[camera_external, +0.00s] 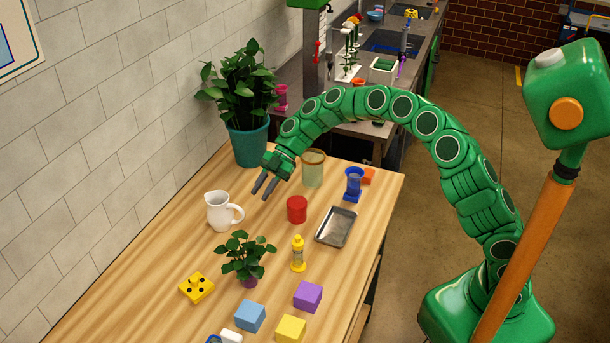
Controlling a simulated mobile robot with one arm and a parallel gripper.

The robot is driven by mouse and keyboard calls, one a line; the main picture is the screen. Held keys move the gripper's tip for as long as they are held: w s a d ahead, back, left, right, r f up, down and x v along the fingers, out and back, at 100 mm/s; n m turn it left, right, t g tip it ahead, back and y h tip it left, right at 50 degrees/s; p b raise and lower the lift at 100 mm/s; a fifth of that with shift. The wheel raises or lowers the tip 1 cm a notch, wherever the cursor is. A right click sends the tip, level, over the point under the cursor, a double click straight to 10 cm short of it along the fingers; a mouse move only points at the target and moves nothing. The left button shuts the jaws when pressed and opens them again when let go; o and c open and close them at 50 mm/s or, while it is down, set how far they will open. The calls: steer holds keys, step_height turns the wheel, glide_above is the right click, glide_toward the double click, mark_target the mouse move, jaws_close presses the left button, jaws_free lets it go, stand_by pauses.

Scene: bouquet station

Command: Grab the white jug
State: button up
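The white jug (219,212) stands upright on the wooden table, near the tiled wall, with its handle on the right side. My gripper (262,190) hangs above the table to the right of the jug and a little higher in the picture. Its two dark fingers point down and to the left. A gap shows between the fingers, with nothing visible between them. The gripper does not appear to touch the jug.
A large plant in a teal pot (248,145) stands behind. A red cup (297,209), a greenish jar (313,169) and a metal tray (336,227) lie to the right. A small potted plant (246,257) is in front of the jug. Colored blocks (308,296) fill the near end.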

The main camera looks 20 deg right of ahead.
mark_target(225, 214)
steer(key=shift+n, duration=0.3)
steer(key=a+f, duration=0.2)
steer(key=f, duration=0.1)
steer(key=shift+a, duration=0.4)
steer(key=shift+a+r+x, duration=0.1)
steer(key=shift+r+x, duration=0.05)
steer(key=shift+x, duration=1.2)
steer(key=shift+a+r+x, duration=0.1)
steer(key=shift+r+x, duration=0.1)
steer(key=shift+x, duration=1.15)
steer(key=shift+s, duration=0.15)
steer(key=shift+c, duration=0.3)
jaws_close()
